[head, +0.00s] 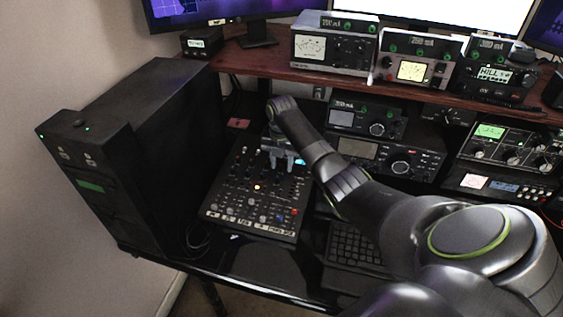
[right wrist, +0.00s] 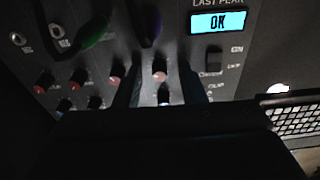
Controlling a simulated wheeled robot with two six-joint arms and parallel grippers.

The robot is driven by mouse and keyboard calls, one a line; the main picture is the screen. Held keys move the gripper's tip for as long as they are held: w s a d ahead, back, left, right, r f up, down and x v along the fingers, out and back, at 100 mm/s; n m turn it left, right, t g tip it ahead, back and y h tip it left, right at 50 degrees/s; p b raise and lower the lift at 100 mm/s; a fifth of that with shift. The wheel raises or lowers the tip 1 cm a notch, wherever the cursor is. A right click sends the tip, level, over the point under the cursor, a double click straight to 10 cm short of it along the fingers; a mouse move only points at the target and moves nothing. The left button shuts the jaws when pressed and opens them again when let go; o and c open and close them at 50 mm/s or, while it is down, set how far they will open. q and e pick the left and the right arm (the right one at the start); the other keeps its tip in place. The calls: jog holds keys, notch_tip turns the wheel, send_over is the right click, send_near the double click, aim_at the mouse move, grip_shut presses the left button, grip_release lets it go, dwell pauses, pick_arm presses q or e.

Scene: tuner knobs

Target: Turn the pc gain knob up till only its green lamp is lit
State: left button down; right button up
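The mixer panel (head: 225,190) lies on the desk with several rows of small knobs. I cannot read a pc gain label or tell which lamp belongs to it. My right gripper (head: 281,165) points down over the panel's upper part, beside its small lit display. In the right wrist view, a dark knob with a red and white top (right wrist: 160,70) shows between the two dark fingers, with gaps at its sides. The fingers look open. My left gripper is not in view.
A black computer tower (head: 150,120) stands left of the panel, with a small box with green lights on it. Radios and meters fill the wooden shelf (head: 265,65) and the space below. A keyboard (head: 352,247) lies right of the panel.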

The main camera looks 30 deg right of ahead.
jog(key=shift+c, duration=0.3)
grip_shut()
jog(key=shift+r+m+p, duration=0.2)
jog(key=shift+m+p, duration=0.4)
jog(key=shift+p, duration=0.25)
jog(key=shift+m+p, duration=1.1)
jog(key=shift+p, duration=0.1)
jog(key=shift+m+t+p, duration=0.3)
jog(key=shift+m+p, duration=0.7)
jog(key=shift+m, duration=0.2)
jog(key=shift+f+m+p, duration=0.15)
jog(key=shift+m+p, duration=0.8)
jog(key=shift+m, duration=0.45)
